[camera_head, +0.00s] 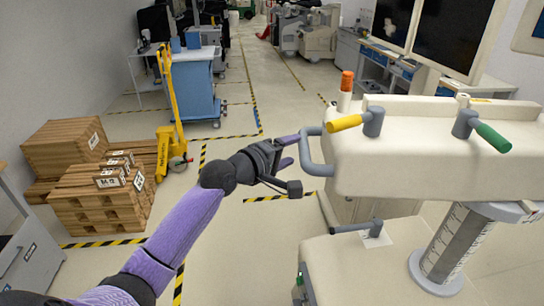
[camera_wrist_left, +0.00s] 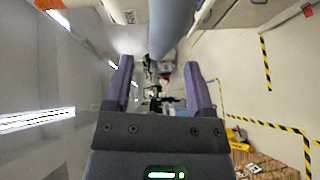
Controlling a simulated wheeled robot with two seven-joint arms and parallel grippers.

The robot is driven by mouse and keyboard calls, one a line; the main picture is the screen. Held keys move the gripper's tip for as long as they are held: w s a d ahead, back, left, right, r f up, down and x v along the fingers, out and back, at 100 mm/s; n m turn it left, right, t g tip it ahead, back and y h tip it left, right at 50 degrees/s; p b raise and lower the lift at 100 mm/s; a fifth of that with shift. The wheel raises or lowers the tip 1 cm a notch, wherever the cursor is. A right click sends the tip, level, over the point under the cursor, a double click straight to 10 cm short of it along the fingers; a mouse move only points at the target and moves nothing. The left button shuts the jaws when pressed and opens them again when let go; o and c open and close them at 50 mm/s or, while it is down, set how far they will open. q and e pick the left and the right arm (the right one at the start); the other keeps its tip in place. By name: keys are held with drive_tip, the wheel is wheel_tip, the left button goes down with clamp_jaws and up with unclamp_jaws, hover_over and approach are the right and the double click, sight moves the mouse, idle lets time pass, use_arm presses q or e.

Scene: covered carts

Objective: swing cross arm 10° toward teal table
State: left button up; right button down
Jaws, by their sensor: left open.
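The cross arm (camera_head: 430,165) is a thick cream beam on a graduated grey column (camera_head: 455,245) at the right of the head view. A grey loop handle (camera_head: 308,158) sticks out of its left end; a grey bar, apparently this handle (camera_wrist_left: 172,28), shows in the wrist view. My left gripper (camera_head: 287,152) is open with purple fingers, just left of the handle. In the wrist view the left gripper (camera_wrist_left: 158,70) is empty, the bar at or just beyond its fingertips; contact is unclear. A blue-teal table or cart (camera_head: 188,92) stands at the back left. My right gripper is out of view.
A cream base (camera_head: 360,265) lies below. Wooden crates (camera_head: 100,200) and a yellow pallet jack (camera_head: 172,120) stand left. The middle aisle floor is clear.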

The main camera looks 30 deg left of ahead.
use_arm(q)
drive_tip(key=shift+v, duration=2.6)
drive_tip(key=s+a+f+m+g+y+b, duration=0.15)
drive_tip(key=f+b, duration=0.25)
drive_tip(key=f, duration=0.9)
drive_tip(key=s+f+m+g+y+b, duration=0.1)
drive_tip(key=s+f+g+b, duration=0.15)
drive_tip(key=f, duration=0.95)
drive_tip(key=s+a+f+m+g+y+b, duration=0.15)
drive_tip(key=f+b, duration=0.35)
drive_tip(key=f, duration=0.8)
drive_tip(key=s+d+f+m+g+b, duration=0.2)
drive_tip(key=s+d+f+g+b, duration=0.1)
drive_tip(key=s+f, duration=0.65)
drive_tip(key=s+d+f+m+g+b, duration=0.25)
drive_tip(key=s+f, duration=0.35)
drive_tip(key=f, duration=0.7)
drive_tip(key=s+d+f+m+g+b, duration=0.2)
drive_tip(key=s+f, duration=0.4)
drive_tip(key=s, duration=0.3)
drive_tip(key=s+d+f+m+g+b, duration=0.2)
drive_tip(key=s+d+f+m+b, duration=0.2)
drive_tip(key=s, duration=0.6)
drive_tip(key=shift+s+d+f+m, duration=0.2)
drive_tip(key=shift+d+f+m, duration=0.55)
drive_tip(key=shift+f+m, duration=0.25)
drive_tip(key=shift+r, duration=0.1)
